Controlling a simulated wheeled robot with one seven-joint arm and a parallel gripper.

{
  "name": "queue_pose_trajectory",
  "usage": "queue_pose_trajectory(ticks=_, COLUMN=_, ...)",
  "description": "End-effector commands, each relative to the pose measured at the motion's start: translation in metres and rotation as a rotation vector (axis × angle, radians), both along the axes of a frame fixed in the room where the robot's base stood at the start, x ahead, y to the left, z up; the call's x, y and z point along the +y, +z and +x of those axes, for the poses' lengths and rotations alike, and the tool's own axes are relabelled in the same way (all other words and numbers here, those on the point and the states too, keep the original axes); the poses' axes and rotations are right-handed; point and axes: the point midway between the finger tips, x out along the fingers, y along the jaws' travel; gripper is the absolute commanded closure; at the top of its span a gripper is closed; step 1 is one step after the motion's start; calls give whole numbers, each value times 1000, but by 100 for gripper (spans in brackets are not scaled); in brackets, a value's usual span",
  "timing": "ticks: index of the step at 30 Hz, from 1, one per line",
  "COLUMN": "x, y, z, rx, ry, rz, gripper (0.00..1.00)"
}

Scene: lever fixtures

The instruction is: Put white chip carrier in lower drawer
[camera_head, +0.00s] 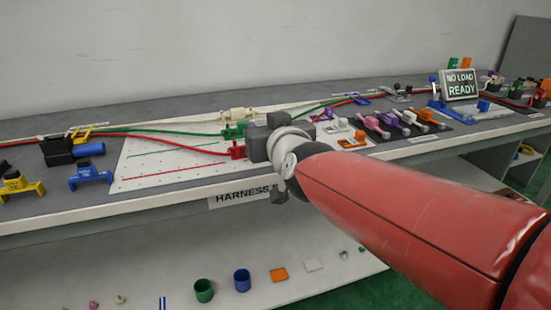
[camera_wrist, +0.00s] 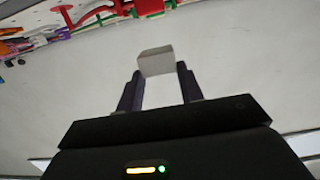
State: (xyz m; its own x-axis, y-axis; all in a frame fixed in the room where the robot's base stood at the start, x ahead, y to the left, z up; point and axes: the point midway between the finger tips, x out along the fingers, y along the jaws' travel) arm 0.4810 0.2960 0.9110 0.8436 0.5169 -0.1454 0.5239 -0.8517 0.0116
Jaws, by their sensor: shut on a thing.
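My gripper (camera_wrist: 157,74) shows in the wrist view with its two dark fingers on either side of a pale grey-white block, which looks like the white chip carrier (camera_wrist: 155,61). The block sits at the fingertips, against a plain pale surface. In the head view my gripper (camera_head: 262,144) is a dark shape at the front edge of the bench, near the red connector. Its fingertips and the held block cannot be made out there. I cannot make out a lower drawer in either view.
The bench (camera_head: 60,212) carries cables, a red connector (camera_head: 237,150), coloured clips and a sign (camera_head: 459,84). On the shelf below stand a green cup (camera_head: 204,290), a blue cup (camera_head: 242,280), an orange piece (camera_head: 279,274) and a white piece (camera_head: 314,264).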

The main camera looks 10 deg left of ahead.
Motion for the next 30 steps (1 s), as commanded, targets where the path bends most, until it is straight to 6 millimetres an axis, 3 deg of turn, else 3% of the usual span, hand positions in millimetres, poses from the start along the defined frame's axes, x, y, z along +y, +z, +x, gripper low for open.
queue_pose_trajectory(ticks=1, x=1, y=-19, z=-1, rx=4, ry=2, rz=-2, gripper=92)
queue_pose_trajectory(ticks=3, x=1, y=-29, z=-1, rx=3, ry=2, rz=-1, gripper=92)
queue_pose_trajectory(ticks=10, x=0, y=-44, z=0, rx=2, ry=-1, rz=-1, gripper=92)
queue_pose_trajectory(ticks=18, x=0, y=-80, z=0, rx=2, ry=1, rz=-2, gripper=92)
queue_pose_trajectory(ticks=29, x=-1, y=-84, z=0, rx=0, ry=-1, rz=1, gripper=92)
queue_pose_trajectory(ticks=30, x=0, y=-83, z=0, rx=0, ry=-1, rz=1, gripper=60)
